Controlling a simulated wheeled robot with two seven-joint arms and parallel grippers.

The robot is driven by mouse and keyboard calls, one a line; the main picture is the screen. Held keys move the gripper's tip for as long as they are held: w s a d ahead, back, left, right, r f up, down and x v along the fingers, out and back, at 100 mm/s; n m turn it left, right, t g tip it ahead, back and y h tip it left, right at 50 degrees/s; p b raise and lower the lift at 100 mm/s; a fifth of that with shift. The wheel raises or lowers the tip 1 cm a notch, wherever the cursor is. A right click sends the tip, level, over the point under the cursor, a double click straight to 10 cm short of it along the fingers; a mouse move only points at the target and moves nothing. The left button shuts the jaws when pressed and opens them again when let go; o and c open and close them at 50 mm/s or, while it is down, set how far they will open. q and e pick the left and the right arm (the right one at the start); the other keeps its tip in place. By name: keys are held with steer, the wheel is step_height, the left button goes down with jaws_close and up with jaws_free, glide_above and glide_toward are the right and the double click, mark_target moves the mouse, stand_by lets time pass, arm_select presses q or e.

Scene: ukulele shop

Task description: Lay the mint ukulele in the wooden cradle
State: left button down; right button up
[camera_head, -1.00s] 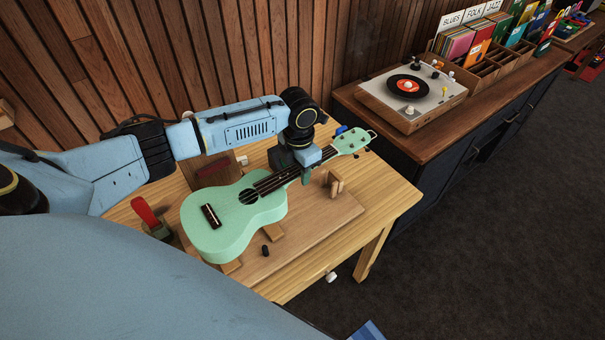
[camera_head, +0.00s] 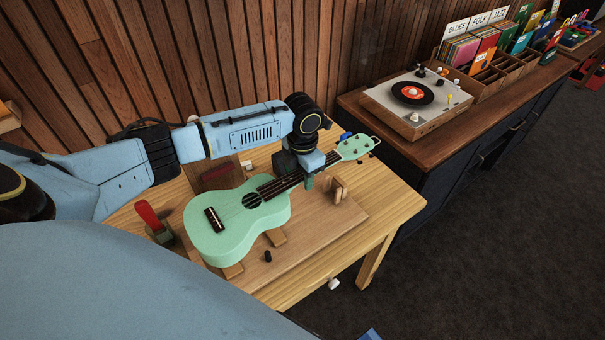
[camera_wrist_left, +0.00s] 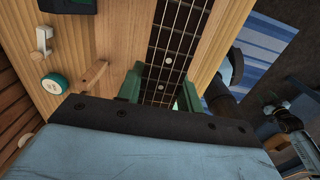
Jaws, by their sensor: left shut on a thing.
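The mint ukulele (camera_head: 236,232) lies face up over the wooden cradle (camera_head: 318,228), a board with low body supports and an upright neck rest (camera_head: 338,190). Its body is above the low supports, and its headstock reaches past the neck rest toward the back right. I cannot tell whether the body touches the supports. My left gripper (camera_head: 308,178) is shut on the neck near the body side of the neck rest. In the left wrist view, the green fingers (camera_wrist_left: 160,92) stand on either side of the dark fretboard (camera_wrist_left: 176,45). My right gripper is not in view.
The cradle sits on a light wooden table (camera_head: 398,200). A slatted wall is behind. A cabinet with a record player (camera_head: 415,98) and record bins stands at right.

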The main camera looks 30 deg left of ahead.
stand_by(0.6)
arm_select(q)
steer(key=shift+f+b, duration=2.4)
steer(key=shift+f, duration=0.65)
steer(key=shift+f+b, duration=1.9)
steer(key=shift+f, duration=0.25)
steer(key=c, duration=0.8)
jaws_free()
steer(key=shift+c, duration=0.2)
steer(key=shift+r, duration=0.1)
